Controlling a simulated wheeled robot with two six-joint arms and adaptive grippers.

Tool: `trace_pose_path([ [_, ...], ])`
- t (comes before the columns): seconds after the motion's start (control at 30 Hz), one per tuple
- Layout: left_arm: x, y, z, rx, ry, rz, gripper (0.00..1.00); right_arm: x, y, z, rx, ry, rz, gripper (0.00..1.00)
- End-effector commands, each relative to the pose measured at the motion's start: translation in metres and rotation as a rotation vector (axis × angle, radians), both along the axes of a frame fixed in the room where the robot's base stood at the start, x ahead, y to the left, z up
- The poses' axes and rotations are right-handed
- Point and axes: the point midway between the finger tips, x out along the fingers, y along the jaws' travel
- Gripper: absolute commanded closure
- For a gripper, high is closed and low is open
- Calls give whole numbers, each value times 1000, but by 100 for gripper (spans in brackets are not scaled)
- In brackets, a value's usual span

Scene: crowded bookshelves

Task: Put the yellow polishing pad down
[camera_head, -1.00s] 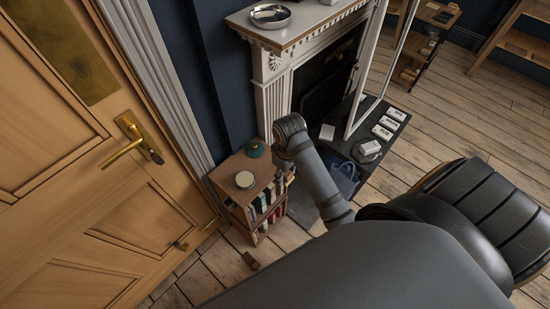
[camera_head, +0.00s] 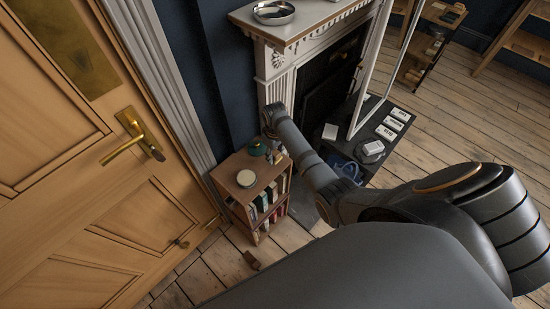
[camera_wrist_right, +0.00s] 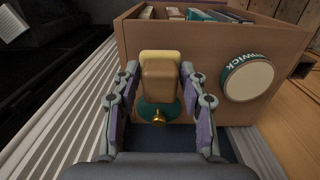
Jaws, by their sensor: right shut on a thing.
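The yellow polishing pad (camera_wrist_right: 160,75) is a tan block with a pale yellow layer at its far edge. It shows in the right wrist view between the fingers of my right gripper (camera_wrist_right: 160,92), which is shut on it. In the head view, the gripper (camera_head: 279,153) is small and partly hidden by my arm, at the right side of the small bookcase's top (camera_head: 240,192). In the wrist view, the pad overlaps a green domed thing with a brass knob (camera_wrist_right: 160,115). I cannot tell whether the pad touches the wood. My left gripper is not in view.
A round tin with a pale lid (camera_head: 246,178) stands on the bookcase top, beside the green domed thing (camera_head: 258,147). Books fill the shelves below. The white fireplace (camera_head: 275,65) stands behind, and a wooden door (camera_head: 100,200) is at left. A brown block (camera_head: 252,260) lies on the floor.

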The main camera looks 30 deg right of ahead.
Motion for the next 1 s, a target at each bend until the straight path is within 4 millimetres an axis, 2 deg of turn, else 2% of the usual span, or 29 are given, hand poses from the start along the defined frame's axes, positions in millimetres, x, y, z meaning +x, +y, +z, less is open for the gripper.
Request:
trace_pose_path([
  [0.03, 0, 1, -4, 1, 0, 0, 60, 0, 0, -12, 1, 3, 0, 83],
  [0.1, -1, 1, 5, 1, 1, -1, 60, 0, 0, -17, 0, 3, 0, 83],
  [0.2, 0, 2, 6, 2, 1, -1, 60, 0, 0, -24, 0, 0, 0, 83],
  [0.47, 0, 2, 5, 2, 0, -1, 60, 0, 0, -27, 0, 0, 0, 83],
  [0.5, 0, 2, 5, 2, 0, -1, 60, 0, 0, -27, 0, 0, 0, 53],
  [0.63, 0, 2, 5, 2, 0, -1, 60, 0, 0, -27, 0, 0, 0, 36],
  [0.9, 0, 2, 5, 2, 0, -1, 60, 0, 0, -27, 0, 0, 0, 35],
  [1.0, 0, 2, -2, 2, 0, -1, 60, 0, 0, -31, 0, -1, 0, 35],
])
